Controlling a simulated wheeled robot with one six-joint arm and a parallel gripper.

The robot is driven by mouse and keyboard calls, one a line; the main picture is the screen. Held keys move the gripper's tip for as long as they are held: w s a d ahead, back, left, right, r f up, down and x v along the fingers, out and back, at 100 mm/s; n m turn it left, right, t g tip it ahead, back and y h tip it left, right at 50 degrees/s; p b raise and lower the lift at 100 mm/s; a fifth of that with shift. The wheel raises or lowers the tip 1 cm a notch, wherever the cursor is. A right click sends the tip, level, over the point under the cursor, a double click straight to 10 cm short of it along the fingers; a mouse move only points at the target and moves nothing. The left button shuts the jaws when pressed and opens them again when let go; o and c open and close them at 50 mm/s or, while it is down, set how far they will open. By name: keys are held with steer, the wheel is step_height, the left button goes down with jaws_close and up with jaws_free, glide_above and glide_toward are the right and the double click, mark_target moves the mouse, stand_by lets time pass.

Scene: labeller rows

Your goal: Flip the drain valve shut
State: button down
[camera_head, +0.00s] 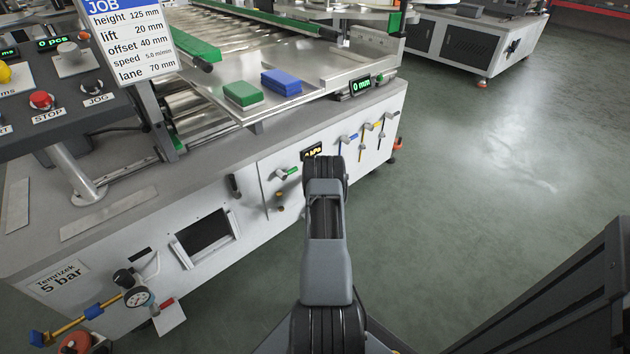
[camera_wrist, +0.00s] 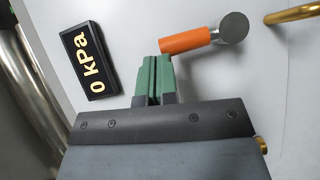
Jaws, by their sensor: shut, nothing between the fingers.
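In the wrist view, an orange lever handle (camera_wrist: 188,41) runs from a round grey hub (camera_wrist: 233,27) toward the fingertips. No label naming it as the drain valve shows. My gripper (camera_wrist: 155,62) has green fingers that are shut with nothing between them. The fingertips are beside the free end of the orange handle; I cannot tell whether they touch it. A dark display (camera_wrist: 90,60) reading "0 kPa" is to their left. In the head view, my arm covers the gripper and the orange handle, and part of the display (camera_head: 313,150) shows beside it.
A green-handled valve (camera_head: 288,173) is on the white panel left of my arm. Blue (camera_head: 348,138) and yellow (camera_head: 376,126) levers are to its right. A brass pipe (camera_wrist: 292,14) shows at the wrist view's upper right. Open floor (camera_head: 490,170) lies right of the machine.

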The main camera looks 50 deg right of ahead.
steer(key=shift+w+a+r, duration=0.1)
steer(key=w+a+p+v, duration=0.1)
steer(key=p+v, duration=0.3)
steer(key=v, duration=0.9)
steer(key=shift+w+a+r, duration=0.3)
steer(key=shift+w+a, duration=0.05)
stand_by(0.3)
